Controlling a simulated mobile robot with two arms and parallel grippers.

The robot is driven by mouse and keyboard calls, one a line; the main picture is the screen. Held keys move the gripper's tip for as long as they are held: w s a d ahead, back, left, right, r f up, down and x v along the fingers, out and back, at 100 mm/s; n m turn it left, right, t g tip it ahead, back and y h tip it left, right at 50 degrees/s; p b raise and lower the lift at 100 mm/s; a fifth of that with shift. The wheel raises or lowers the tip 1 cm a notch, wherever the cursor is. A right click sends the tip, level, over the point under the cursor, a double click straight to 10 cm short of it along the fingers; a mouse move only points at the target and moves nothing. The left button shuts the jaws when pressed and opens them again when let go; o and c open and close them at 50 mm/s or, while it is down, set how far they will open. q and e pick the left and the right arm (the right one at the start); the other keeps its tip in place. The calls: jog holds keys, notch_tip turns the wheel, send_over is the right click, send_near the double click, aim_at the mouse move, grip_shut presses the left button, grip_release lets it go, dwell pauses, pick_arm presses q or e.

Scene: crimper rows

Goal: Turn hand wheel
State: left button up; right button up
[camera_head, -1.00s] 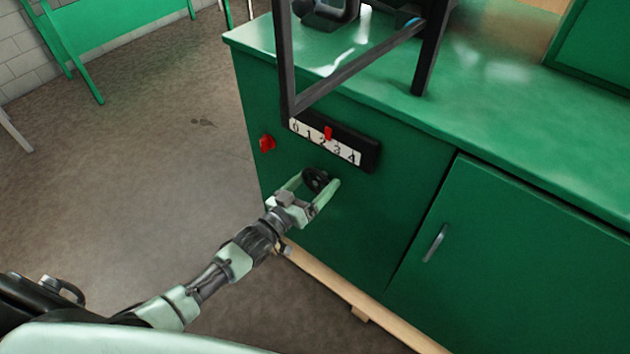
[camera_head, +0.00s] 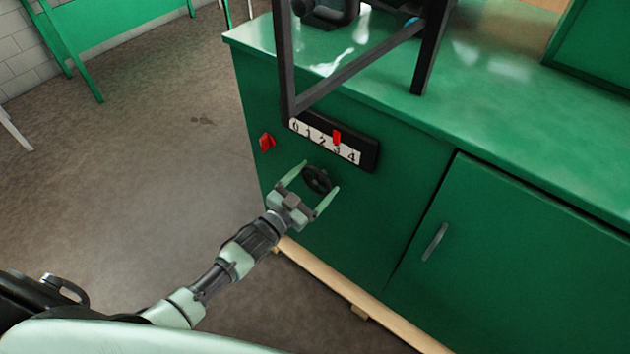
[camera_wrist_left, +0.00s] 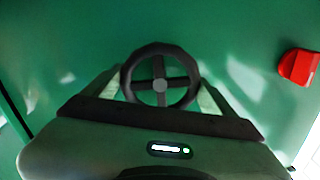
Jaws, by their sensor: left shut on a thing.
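The black hand wheel (camera_head: 317,180) is on the green cabinet's front, below the number scale. It also shows in the left wrist view (camera_wrist_left: 160,85), with a rim, spokes and a round hub. My left gripper (camera_head: 320,176) is shut on the wheel, with one pale green finger on each side of its rim. The white number scale (camera_head: 311,132) runs from 0 to 4. Its red pointer (camera_head: 337,137) stands near the 3. My right gripper is out of view.
A red knob (camera_head: 267,142) is on the cabinet front left of the wheel; it shows at the right in the wrist view (camera_wrist_left: 298,67). A dark frame (camera_head: 360,72) rises above the scale. A cabinet door handle (camera_head: 435,242) is to the right.

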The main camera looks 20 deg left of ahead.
pick_arm(q)
jog(key=shift+f, duration=0.15)
jog(key=o, duration=1.2)
jog(key=shift+s, duration=0.15)
jog(key=v, duration=0.7)
jog(key=shift+s+a, duration=0.15)
jog(key=shift+s, duration=0.1)
